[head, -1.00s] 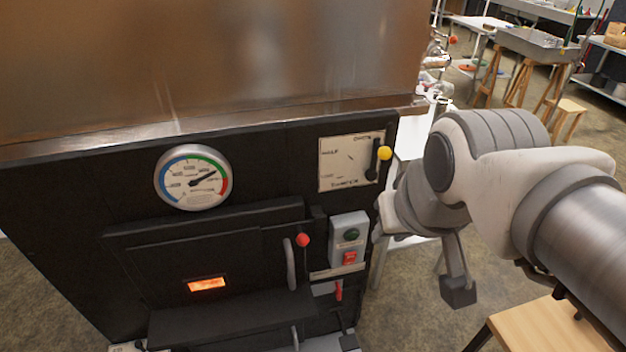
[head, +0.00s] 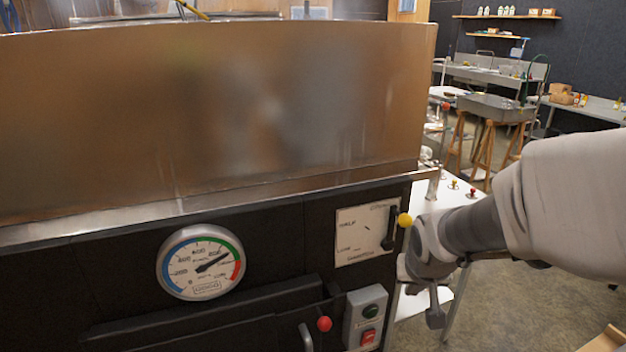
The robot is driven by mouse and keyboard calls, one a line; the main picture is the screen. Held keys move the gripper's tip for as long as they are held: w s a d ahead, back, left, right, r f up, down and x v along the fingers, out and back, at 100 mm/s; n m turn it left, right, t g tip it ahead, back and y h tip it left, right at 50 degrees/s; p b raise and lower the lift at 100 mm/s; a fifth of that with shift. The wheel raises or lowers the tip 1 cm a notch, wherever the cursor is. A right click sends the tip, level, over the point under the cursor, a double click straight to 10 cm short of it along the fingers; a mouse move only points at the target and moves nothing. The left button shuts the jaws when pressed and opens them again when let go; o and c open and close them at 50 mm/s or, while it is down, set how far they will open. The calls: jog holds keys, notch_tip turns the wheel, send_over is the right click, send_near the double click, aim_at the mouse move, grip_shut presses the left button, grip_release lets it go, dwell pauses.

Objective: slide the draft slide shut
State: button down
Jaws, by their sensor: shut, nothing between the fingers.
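The draft slide cannot be made out; the lower front of the black firebox is below the bottom edge of the head view. My gripper (head: 414,272) is at the right edge of the black front, below the yellow knob and right of the switch box. It is seen from behind, shut and empty, with its fingertips largely hidden by the hand. I cannot tell whether it touches the front.
The front carries a round gauge (head: 201,262), a dial plate (head: 364,236) with a yellow-knobbed lever (head: 405,219), a red knob (head: 324,324) and a switch box (head: 366,316). A metal pan (head: 220,110) sits above. A white table (head: 460,205) stands behind my arm.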

jog(key=w+d+f+m+y+b, duration=0.1)
jog(key=w+f+m+b, duration=0.2)
jog(key=f, duration=1.2)
jog(key=w+d+f+y+b, duration=0.2)
jog(key=w+f, duration=0.2)
jog(key=f, duration=1.1)
jog(key=s+a+f+m+t+y+b, duration=0.1)
jog(key=a+f+m+t+b, duration=0.3)
jog(key=f, duration=0.7)
jog(key=s+a+f+m+t+y+b, duration=0.15)
jog(key=a+f+m, duration=0.3)
jog(key=f, duration=0.65)
jog(key=d+b+x, duration=0.1)
jog(key=b+x, duration=0.6)
jog(key=x, duration=0.5)
jog(key=shift+w, duration=0.35)
jog(key=shift+f+m, duration=0.1)
jog(key=shift+m, duration=0.15)
jog(key=shift+w+d, duration=0.1)
jog(key=shift+d, duration=0.1)
